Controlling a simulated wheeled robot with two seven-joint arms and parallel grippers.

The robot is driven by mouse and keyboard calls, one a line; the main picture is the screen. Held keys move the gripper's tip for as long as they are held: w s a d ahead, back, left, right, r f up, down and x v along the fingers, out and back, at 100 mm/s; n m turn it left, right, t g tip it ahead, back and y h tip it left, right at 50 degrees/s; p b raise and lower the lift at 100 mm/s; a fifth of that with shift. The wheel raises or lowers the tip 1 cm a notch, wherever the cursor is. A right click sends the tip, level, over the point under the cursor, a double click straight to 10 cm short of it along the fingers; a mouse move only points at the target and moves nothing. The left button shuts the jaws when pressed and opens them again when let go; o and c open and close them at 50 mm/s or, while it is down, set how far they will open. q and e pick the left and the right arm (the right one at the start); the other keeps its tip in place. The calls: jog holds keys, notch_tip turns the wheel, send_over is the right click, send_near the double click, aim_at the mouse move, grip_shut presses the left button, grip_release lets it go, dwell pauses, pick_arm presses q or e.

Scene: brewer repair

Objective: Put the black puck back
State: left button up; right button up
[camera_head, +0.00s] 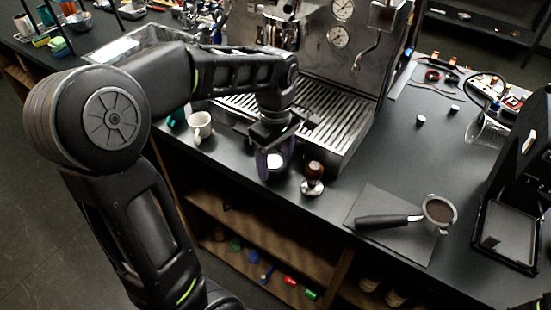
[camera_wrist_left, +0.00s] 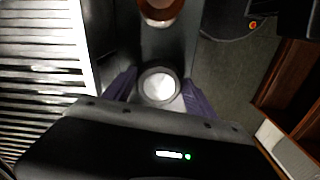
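My left gripper (camera_head: 274,165) points down at the counter's front edge, before the espresso machine. Its purple fingers stand on either side of a small round piece with a dark rim and a bright, pale top (camera_wrist_left: 158,85), apparently the black puck. The pale top also shows between the fingers in the head view (camera_head: 276,161). The fingertips are close to the rim; I cannot tell whether they press on it or whether the piece is off the counter. My right gripper is not in view.
A wood-handled tamper (camera_head: 313,172) stands just right of the gripper. A portafilter (camera_head: 439,211) with brown grounds lies on a dark mat (camera_head: 400,245). The espresso machine's drip tray (camera_head: 330,132) is close behind. A white mug (camera_head: 200,124) stands left. An open shelf (camera_head: 245,225) is below.

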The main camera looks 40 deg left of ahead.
aim_at(276, 162)
pick_arm(q)
jog(key=o, duration=0.3)
jog(key=shift+r, duration=0.15)
notch_tip(276, 162, up, 8)
jog(key=shift+r, duration=0.1)
notch_tip(276, 162, up, 4)
jog(key=p, duration=0.3)
dwell(0.6)
